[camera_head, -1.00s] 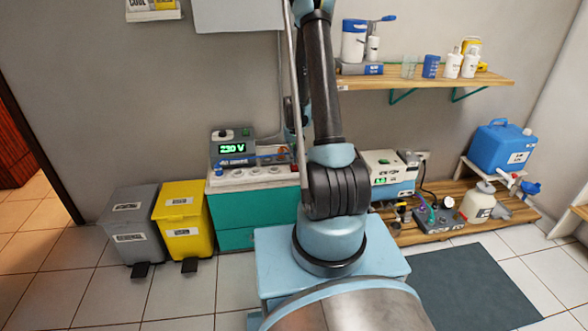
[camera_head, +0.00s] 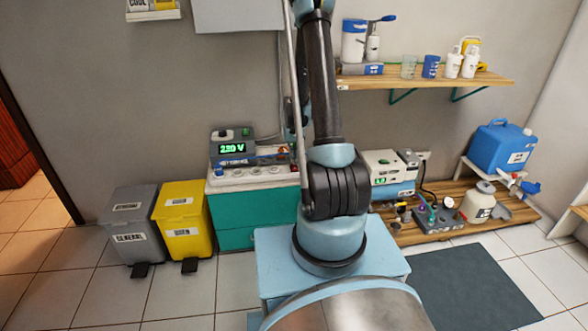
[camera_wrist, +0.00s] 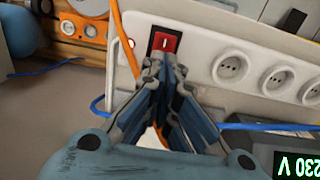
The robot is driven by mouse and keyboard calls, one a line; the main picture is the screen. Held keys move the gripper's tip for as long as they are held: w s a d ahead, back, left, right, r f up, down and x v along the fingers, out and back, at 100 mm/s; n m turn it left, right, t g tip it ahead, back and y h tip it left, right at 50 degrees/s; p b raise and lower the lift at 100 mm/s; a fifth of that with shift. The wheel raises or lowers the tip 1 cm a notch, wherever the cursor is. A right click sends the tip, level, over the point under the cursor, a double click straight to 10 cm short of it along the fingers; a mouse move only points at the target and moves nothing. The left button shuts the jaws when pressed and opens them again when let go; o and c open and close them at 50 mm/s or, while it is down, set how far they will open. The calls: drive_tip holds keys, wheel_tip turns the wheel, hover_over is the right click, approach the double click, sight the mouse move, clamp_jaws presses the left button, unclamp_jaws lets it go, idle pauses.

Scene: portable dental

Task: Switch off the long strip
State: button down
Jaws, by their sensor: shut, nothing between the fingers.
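The long strip is a white power strip (camera_wrist: 222,72) with a row of round sockets and a red rocker switch (camera_wrist: 165,42) at its left end in the wrist view. In the head view the strip (camera_head: 250,174) lies along the top of the green cabinet. My gripper (camera_wrist: 163,62) is shut and empty, its fingertips just below the red switch in the wrist picture. I cannot tell whether they touch it. Fingertips cover the switch's lower edge. In the head view my arm mostly hides the gripper.
A grey unit with a green 230 V display (camera_head: 232,148) stands behind the strip. An orange cable (camera_wrist: 124,45) and a blue cable (camera_wrist: 98,106) run close to my gripper. Yellow (camera_head: 183,220) and grey (camera_head: 138,225) bins stand left of the green cabinet (camera_head: 255,217).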

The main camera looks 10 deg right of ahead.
drive_tip(key=shift+f, duration=1.05)
idle(0.9)
drive_tip(key=shift+r, duration=3.5)
